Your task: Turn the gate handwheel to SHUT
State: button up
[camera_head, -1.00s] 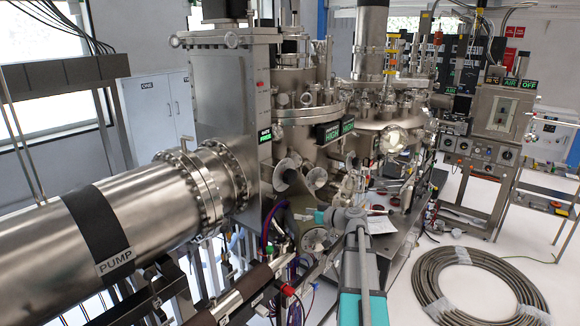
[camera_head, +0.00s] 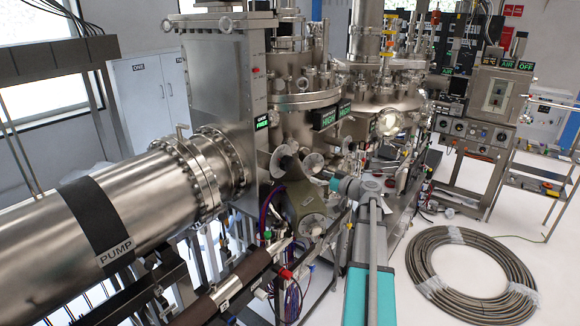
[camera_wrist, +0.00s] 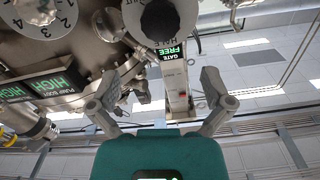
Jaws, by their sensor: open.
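A dark round wheel (camera_wrist: 160,20) with a pale lettered dial behind it, which looks like the gate handwheel, is at the top of the wrist view, cut by the frame edge. A sign (camera_wrist: 172,53) reading GATE FREE is just below it; in the head view it is the small green-lit sign (camera_head: 262,123) on the flat gate housing (camera_head: 222,85). My gripper (camera_wrist: 157,77) is open and empty, its two fingers spread wide below the wheel in the picture. They appear apart from it. In the head view the fingers are hard to make out among the fittings.
A numbered dial (camera_wrist: 40,10) and a green HIGH display (camera_wrist: 55,88) are left of my fingers in the wrist view. The pump tube (camera_head: 150,205) and chambers (camera_head: 300,110) crowd the head view. A hose coil (camera_head: 470,275) lies on the open floor at right.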

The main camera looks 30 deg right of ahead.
aim_at(289, 166)
jog(key=x, duration=1.3)
jog(key=shift+w, duration=0.1)
jog(key=c, duration=0.9)
jog(key=shift+m, duration=0.3)
jog(key=m, duration=0.3)
jog(key=shift+a+m, duration=0.1)
jog(key=shift+m, duration=1.9)
